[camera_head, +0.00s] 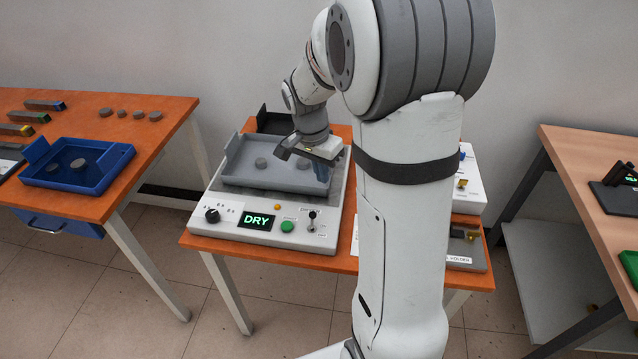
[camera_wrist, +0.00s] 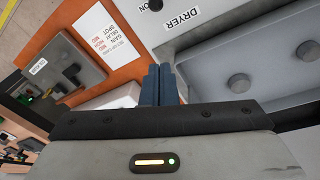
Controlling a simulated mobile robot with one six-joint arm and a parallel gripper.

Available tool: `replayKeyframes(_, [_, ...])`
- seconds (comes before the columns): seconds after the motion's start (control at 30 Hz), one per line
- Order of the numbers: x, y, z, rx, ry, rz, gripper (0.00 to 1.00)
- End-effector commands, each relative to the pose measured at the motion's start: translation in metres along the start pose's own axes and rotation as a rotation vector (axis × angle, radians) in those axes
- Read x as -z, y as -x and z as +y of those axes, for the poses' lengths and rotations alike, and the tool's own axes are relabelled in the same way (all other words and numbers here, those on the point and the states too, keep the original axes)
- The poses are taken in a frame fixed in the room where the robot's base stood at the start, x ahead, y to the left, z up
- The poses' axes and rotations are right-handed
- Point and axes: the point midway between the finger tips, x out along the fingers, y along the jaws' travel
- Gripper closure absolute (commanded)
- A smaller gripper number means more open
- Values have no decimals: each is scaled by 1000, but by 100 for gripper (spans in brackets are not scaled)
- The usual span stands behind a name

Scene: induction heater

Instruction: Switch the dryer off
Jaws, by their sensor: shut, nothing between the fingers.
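The dryer (camera_head: 268,251) is a white box on the orange table. I cannot read the switch's position clearly. My gripper (camera_head: 322,172) is shut and empty, above the dryer's right side, behind and apart from the switch. In the wrist view its blue fingers (camera_wrist: 160,85) are together near the dryer's edge. The dryer's label (camera_wrist: 182,20) shows there, beside part of an "ON" marking and a dark round part at the top edge.
A grey tray (camera_head: 232,163) with round grey pieces sits on the dryer, partly under my gripper. A white device stands at the right, partly hidden by my arm. The left table holds a blue tray (camera_head: 75,184). Another table (camera_head: 590,150) stands at the right.

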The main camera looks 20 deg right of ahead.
Motion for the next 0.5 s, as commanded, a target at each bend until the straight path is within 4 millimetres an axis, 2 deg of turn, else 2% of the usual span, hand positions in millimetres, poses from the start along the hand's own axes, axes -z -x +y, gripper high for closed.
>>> replayKeyframes(0.4, [-1, -87, 1, -5, 1, -4, 100])
replayKeyframes(0.5, [-15, -79, 0, 2, 5, 1, 100])
